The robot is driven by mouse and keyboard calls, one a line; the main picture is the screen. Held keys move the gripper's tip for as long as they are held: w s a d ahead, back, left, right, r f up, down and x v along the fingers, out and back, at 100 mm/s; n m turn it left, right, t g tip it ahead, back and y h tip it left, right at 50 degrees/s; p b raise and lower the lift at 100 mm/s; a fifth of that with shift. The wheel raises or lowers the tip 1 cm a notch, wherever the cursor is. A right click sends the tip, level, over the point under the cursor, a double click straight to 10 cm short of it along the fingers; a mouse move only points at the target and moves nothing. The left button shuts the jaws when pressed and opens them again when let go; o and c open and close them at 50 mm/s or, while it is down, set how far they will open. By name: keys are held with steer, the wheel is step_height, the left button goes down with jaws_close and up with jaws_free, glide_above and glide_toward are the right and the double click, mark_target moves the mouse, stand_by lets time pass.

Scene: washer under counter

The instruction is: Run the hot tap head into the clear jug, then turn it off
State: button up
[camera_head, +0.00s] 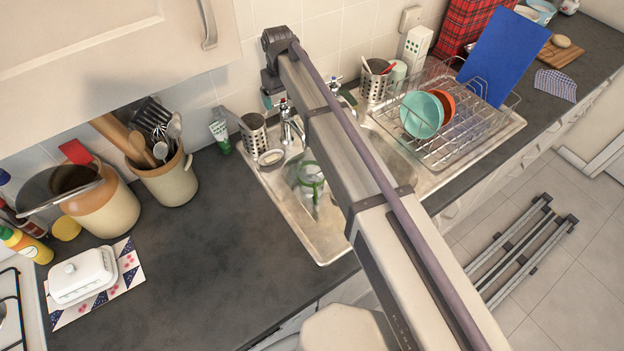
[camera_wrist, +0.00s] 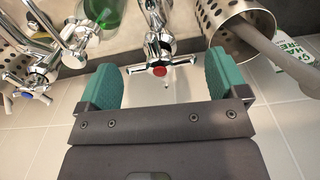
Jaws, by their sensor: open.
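The chrome hot tap has a cross-shaped head with a red centre (camera_wrist: 159,69) in the wrist view. My gripper (camera_wrist: 157,80) is open, with one teal pad on each side of this head; I cannot tell if either touches it. The hot tap's body (camera_head: 290,127) stands at the back of the sink in the head view. The clear jug (camera_head: 311,181) with green rim and handle stands in the left basin, near the hot tap's spout. Part of its green shows at the top of the wrist view (camera_wrist: 103,12). No water stream is clearly visible.
A second tap (camera_wrist: 32,82) with blue marks is at left in the wrist view. A perforated steel holder (camera_wrist: 238,30) stands close to my gripper's right side. A dish rack (camera_head: 465,125) with bowls and a blue board is right of the sink.

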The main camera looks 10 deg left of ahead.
step_height(320, 180, up, 6)
steer(key=p, duration=0.5)
steer(key=shift+r, duration=0.1)
steer(key=s+d+f+m+b, duration=0.3)
steer(key=s+d, duration=0.4)
steer(key=d, duration=0.7)
steer(key=s+d+f+m+b, duration=0.3)
steer(key=s+d, duration=0.4)
steer(key=d, duration=0.7)
steer(key=s+d+f+m+b, duration=0.2)
steer(key=s+d+f+b, duration=0.2)
steer(key=s+d, duration=0.4)
steer(key=d+f, duration=0.1)
steer(key=d, duration=0.5)
steer(key=shift+m+b, duration=0.4)
